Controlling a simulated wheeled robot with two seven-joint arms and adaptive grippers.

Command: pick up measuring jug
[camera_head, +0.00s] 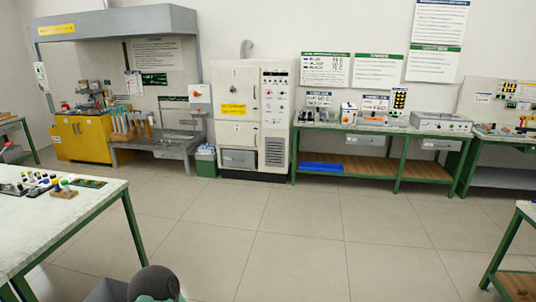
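I cannot make out a measuring jug in this view. Several upright tubes or rods in orange and greenish tones (130,126) stand on the grey bench under the hood at the back left, too small to tell apart. Neither of my grippers is in view.
A white-topped table (100,203) with small coloured parts stands at the left. A white cabinet (238,85) stands at the back wall, beside a green-framed bench (350,128). A green bin (206,165) stands left of the cabinet. Another table edges in at the right. The middle floor is clear.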

